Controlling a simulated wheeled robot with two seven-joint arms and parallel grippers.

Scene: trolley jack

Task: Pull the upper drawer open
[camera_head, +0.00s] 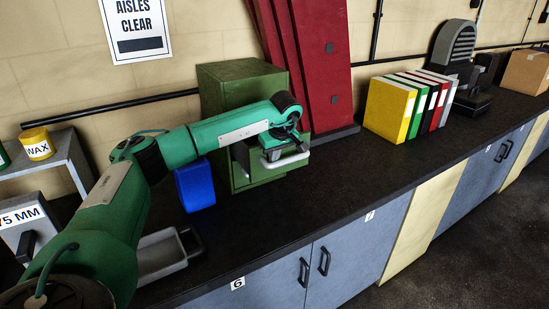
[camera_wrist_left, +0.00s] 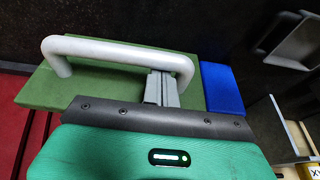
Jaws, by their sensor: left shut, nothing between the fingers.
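The green cabinet (camera_head: 228,75) stands on the dark worktop against the wall. A light grey bar handle (camera_head: 285,160) shows on its front, partly behind my arm. In the left wrist view the handle (camera_wrist_left: 110,48) stands out from a green panel (camera_wrist_left: 105,85). My left gripper (camera_head: 288,147) is at the handle, its fingers shut with nothing between them. In the wrist view the fingers (camera_wrist_left: 161,86) lie by the handle's right end; I cannot tell if they touch it. My arm hides much of the cabinet front, so how far the upper drawer stands open is unclear.
A blue block (camera_head: 195,186) stands left of the cabinet, and a grey tray (camera_head: 160,254) lies nearer. Binders (camera_head: 390,108) stand to the right. The worktop (camera_head: 345,170) is clear in front of the binders.

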